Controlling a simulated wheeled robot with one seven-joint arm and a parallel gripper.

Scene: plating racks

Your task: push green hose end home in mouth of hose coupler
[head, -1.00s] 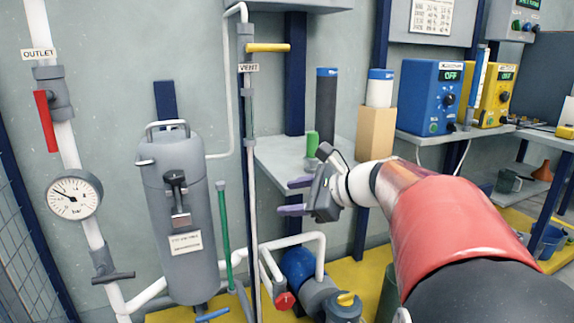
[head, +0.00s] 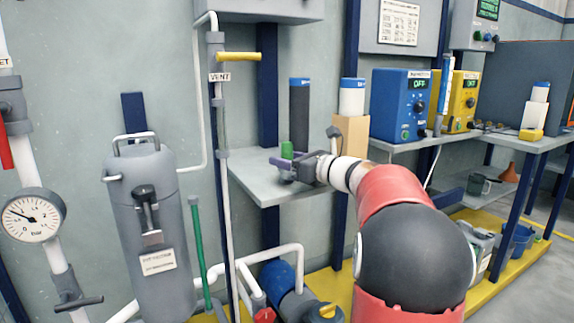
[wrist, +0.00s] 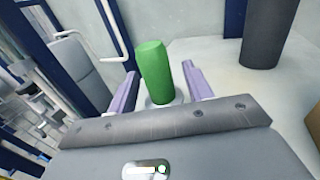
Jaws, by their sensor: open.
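A short green cylinder (head: 287,149) stands upright near the front of the grey wall shelf (head: 262,190). In the wrist view the green cylinder (wrist: 155,72) rises between my two purple fingers, with a pale round base at its foot. My gripper (wrist: 160,68) is open, and gaps show on both sides of the cylinder. In the head view my gripper (head: 282,166) is at the shelf, partly in front of the cylinder's foot. A thin green hose (head: 200,255) stands upright beside the grey filter vessel (head: 150,225), away from my gripper. I cannot make out a hose coupler.
A tall dark cylinder (head: 299,115) stands behind on the shelf, and also in the wrist view (wrist: 268,35). A white cylinder on a tan block (head: 351,130) is to its right. The white vent pipe (head: 224,170) runs left of the shelf. A blue power unit (head: 397,105) stands further right.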

